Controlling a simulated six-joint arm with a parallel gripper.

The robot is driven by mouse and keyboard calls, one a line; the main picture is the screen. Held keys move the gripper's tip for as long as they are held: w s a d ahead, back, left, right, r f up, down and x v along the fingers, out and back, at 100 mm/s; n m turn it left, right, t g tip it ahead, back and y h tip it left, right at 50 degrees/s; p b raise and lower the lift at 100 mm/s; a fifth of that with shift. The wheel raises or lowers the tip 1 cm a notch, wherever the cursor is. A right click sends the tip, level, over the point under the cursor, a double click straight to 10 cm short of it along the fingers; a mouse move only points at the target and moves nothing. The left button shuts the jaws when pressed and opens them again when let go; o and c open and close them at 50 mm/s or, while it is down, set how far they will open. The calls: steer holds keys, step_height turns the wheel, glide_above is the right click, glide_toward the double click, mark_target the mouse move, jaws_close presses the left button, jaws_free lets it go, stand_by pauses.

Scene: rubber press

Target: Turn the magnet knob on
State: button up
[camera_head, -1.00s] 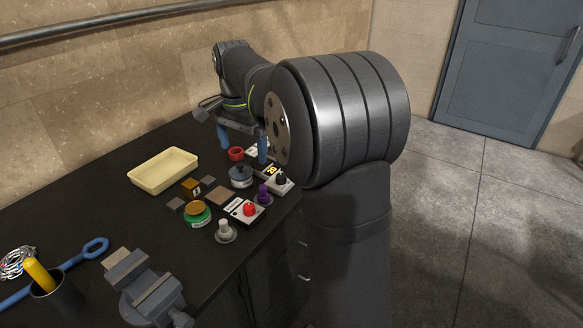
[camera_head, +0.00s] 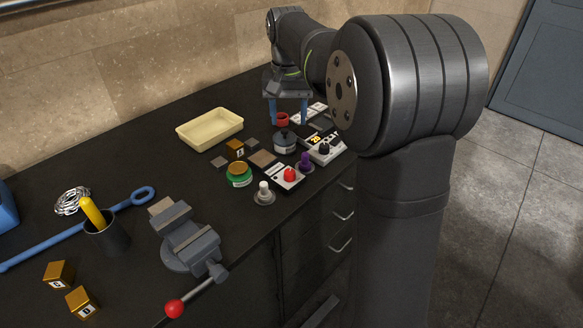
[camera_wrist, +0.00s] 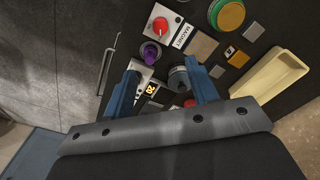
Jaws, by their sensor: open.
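The magnet knob (camera_wrist: 160,26) is a red knob on a white panel labelled MAGNET, at the top of the wrist view. In the head view the red knob (camera_head: 289,174) sits on its panel (camera_head: 284,181) near the bench's front edge. My gripper (camera_head: 289,122) is open, with two blue fingers pointing down, toward the back of the bench beyond the knob. In the wrist view my gripper (camera_wrist: 162,67) has its fingers spread apart with nothing held between them. The knob lies beyond the fingertips there and is not touched.
A purple knob (camera_head: 305,162), a grey knob (camera_head: 264,193) and a green-based button (camera_head: 239,174) surround the magnet panel. A dark round pot (camera_head: 286,141) and a panel with a black knob (camera_head: 324,150) stand nearby. A cream tray (camera_head: 210,130) and a vise (camera_head: 190,243) are farther left.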

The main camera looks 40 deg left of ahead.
steer(key=n, duration=1.2)
glide_toward(289, 172)
step_height(289, 172, down, 9)
steer(key=shift+w, duration=0.1)
steer(key=c, duration=1)
